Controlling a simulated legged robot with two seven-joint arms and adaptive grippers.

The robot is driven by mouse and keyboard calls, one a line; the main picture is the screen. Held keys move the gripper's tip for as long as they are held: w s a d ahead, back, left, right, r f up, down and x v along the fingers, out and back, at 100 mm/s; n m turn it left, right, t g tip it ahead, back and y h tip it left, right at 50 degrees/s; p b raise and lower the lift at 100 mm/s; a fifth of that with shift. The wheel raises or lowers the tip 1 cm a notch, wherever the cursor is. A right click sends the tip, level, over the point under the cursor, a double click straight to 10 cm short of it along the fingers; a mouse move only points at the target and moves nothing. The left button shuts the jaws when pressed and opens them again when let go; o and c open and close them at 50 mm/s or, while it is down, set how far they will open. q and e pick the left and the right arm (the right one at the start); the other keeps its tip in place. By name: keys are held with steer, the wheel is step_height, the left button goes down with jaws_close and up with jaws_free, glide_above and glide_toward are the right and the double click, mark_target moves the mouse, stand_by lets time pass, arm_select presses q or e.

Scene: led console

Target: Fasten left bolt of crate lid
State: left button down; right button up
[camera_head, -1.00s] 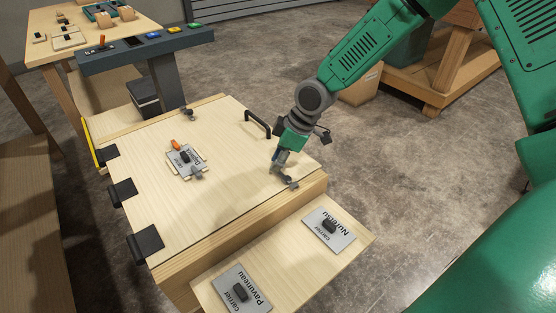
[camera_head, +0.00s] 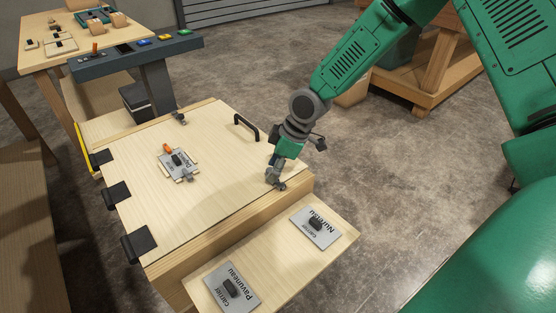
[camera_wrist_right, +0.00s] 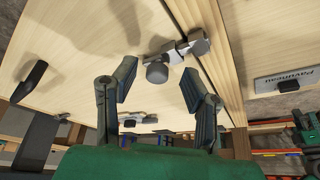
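The crate lid (camera_head: 205,170) is a pale wooden panel lying closed on the crate. A grey metal bolt (camera_head: 279,185) sits at the lid's near right edge; in the right wrist view the bolt (camera_wrist_right: 190,47) has a dark round knob and lies across the seam between lid and rim. A second bolt (camera_head: 180,118) sits at the lid's far edge. My right gripper (camera_head: 275,178) is over the near bolt. In the right wrist view the gripper (camera_wrist_right: 158,76) has its fingers apart, one on each side of the knob; contact is not clear. My left gripper is out of view.
A black handle (camera_head: 246,128) stands up from the lid, left of my right arm. Black hinges (camera_head: 118,194) line the left edge. A carrier plate (camera_head: 178,162) lies on the lid. A side shelf (camera_head: 272,262) holds two labelled plates. A grey console (camera_head: 135,54) stands behind.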

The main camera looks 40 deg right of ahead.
steer(key=v, duration=1.1)
steer(key=shift+d+r, duration=0.2)
steer(key=shift+s+f, duration=0.1)
steer(key=shift+s, duration=0.1)
